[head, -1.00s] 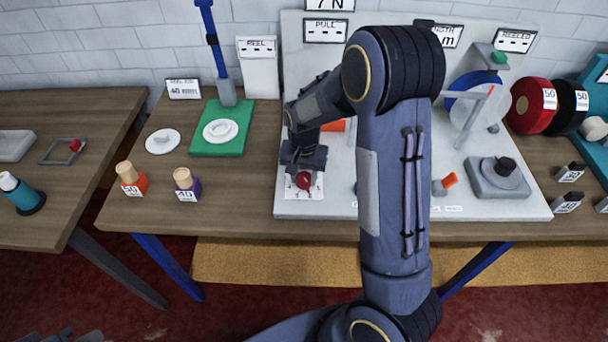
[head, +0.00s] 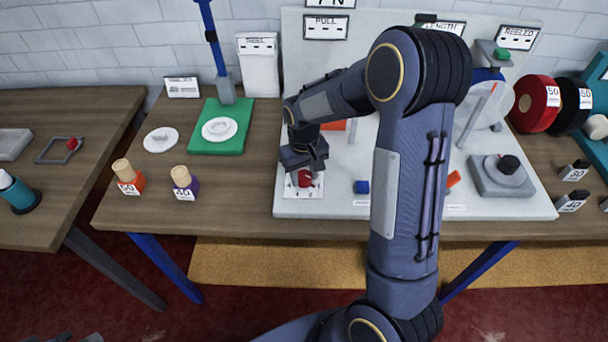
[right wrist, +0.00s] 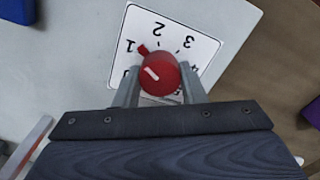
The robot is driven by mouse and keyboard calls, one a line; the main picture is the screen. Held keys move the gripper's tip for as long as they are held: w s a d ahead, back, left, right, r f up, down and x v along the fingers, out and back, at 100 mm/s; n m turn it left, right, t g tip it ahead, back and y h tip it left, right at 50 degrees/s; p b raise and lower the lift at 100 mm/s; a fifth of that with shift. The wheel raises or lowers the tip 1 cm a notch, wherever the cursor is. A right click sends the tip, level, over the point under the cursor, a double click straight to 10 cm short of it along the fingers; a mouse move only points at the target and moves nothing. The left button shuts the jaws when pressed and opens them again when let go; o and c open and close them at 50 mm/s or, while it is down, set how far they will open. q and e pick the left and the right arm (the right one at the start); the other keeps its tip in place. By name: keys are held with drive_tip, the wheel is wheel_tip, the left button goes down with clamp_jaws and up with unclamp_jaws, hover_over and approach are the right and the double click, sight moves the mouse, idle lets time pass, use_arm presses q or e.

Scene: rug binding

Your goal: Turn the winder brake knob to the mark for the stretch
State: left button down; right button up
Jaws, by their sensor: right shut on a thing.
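The red winder brake knob (head: 305,179) stands on a white dial card at the front left of the pale board. In the right wrist view the red knob (right wrist: 160,72) has a white line on its top and a small red pointer directed close to the 1. The dial card (right wrist: 199,46) shows printed numbers, with 1, 2 and 3 clear and others partly covered. My right gripper (right wrist: 159,88) is shut on the knob, one finger on each side. It comes down over the knob in the head view (head: 304,168).
The pale board (head: 420,208) also carries a blue block (head: 361,187), an orange part (head: 453,179) and a grey block with a black knob (head: 508,165). My right arm hides the board's middle.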

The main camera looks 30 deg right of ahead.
sight(304, 175)
drive_tip(key=shift+n, duration=1.2)
drive_tip(key=o, duration=1)
wheel_tip(304, 175, up, 8)
drive_tip(key=shift+f+b, duration=0.1)
drive_tip(key=shift+b, duration=0.25)
